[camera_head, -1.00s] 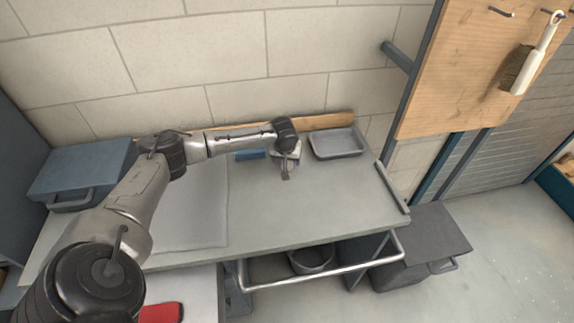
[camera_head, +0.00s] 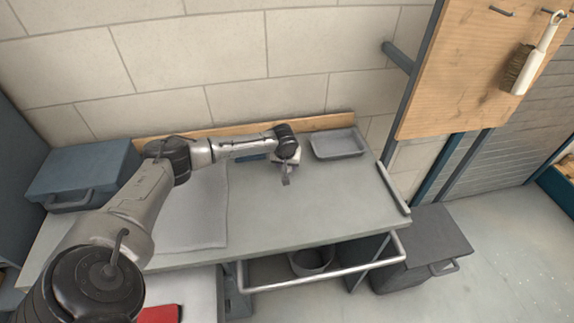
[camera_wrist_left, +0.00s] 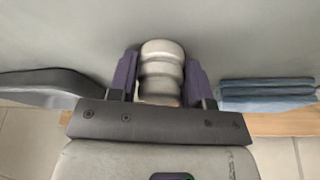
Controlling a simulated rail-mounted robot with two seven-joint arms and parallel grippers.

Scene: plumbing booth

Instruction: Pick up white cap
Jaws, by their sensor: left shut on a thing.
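The white cap (camera_wrist_left: 161,72) is a pale, rounded, ribbed piece between the purple-padded fingers of my left gripper (camera_head: 286,178) in the left wrist view. Both fingers close on its sides. In the head view, the left gripper is over the back right part of the grey bench, and the cap is too small and covered to make out clearly. I cannot tell how far the cap is from the bench top. My right gripper is not in view.
A grey tray (camera_head: 338,145) stands right of the left gripper. A folded blue cloth (camera_wrist_left: 266,94) lies near the wooden back strip (camera_head: 315,122). A blue case (camera_head: 80,170) is on the left of the bench. The bench front (camera_head: 290,215) is clear.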

